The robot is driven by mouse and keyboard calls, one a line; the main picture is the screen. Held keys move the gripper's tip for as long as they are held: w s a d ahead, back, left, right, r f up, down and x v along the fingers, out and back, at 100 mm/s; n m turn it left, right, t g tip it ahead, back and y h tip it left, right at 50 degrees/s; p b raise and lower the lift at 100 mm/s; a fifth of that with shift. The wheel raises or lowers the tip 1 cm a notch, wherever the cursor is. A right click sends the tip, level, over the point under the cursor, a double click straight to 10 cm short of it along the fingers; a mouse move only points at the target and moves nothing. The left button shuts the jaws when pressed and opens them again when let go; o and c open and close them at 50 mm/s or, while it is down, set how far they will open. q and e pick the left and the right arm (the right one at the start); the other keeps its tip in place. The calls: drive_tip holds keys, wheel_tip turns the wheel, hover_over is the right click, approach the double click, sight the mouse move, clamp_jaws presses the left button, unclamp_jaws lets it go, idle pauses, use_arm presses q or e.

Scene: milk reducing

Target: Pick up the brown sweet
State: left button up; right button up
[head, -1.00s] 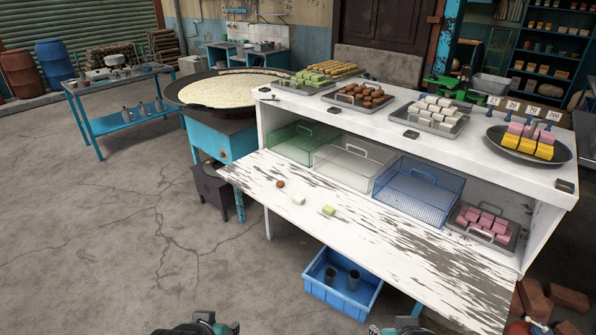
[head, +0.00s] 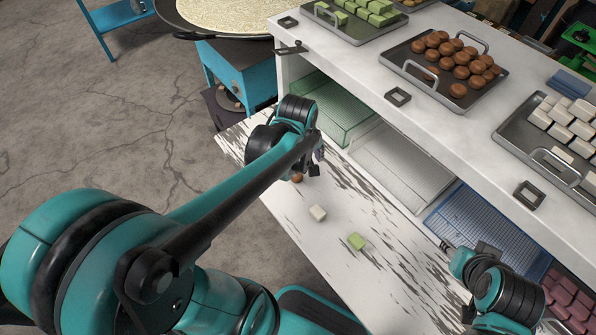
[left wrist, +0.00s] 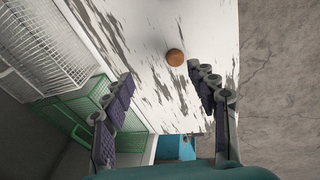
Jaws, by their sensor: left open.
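The brown sweet (head: 297,178) is a small round ball on the worn white lower shelf, beside my left gripper. It also shows in the left wrist view (left wrist: 175,57), just beyond the fingertips and nearer the right-hand finger. My left gripper (head: 312,166) reaches over the shelf from the left; its fingers are partly hidden by the arm in the head view. In the left wrist view the fingers (left wrist: 160,78) are wide apart with nothing between them. My right gripper (head: 455,255) is at the lower right over the shelf; its fingers are too unclear to read.
A white sweet (head: 317,213) and a green sweet (head: 357,242) lie on the same shelf. A green mesh cover (head: 340,105) and a blue one (head: 480,225) stand under the counter. A tray of brown sweets (head: 420,80) sits on the counter above.

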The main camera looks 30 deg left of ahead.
use_arm(q)
drive_tip(key=w+a+f+n+g, duration=0.1)
drive_tip(key=n, duration=0.1)
drive_tip(key=w+a+f+n+p, duration=0.1)
drive_tip(key=a+f+n, duration=0.1)
drive_tip(key=n, duration=0.1)
drive_tip(key=w+a+f+n+g+p, duration=0.1)
drive_tip(key=f+n, duration=0.1)
drive_tip(key=shift+w+a+f+g, duration=0.15)
drive_tip(key=shift+w+a+g, duration=0.05)
drive_tip(key=shift+g, duration=0.1)
drive_tip(key=shift+a+f+n, duration=0.15)
drive_tip(key=shift+f+n, duration=0.2)
drive_tip(key=shift+n, duration=0.15)
wheel_tip(320, 180, down, 3)
drive_tip(key=shift+r+b, duration=0.15)
drive_tip(key=shift+b, duration=0.35)
wheel_tip(320, 180, down, 6)
drive_tip(key=b, duration=0.3)
drive_tip(key=shift+r, duration=0.4)
drive_tip(key=c, duration=1.1)
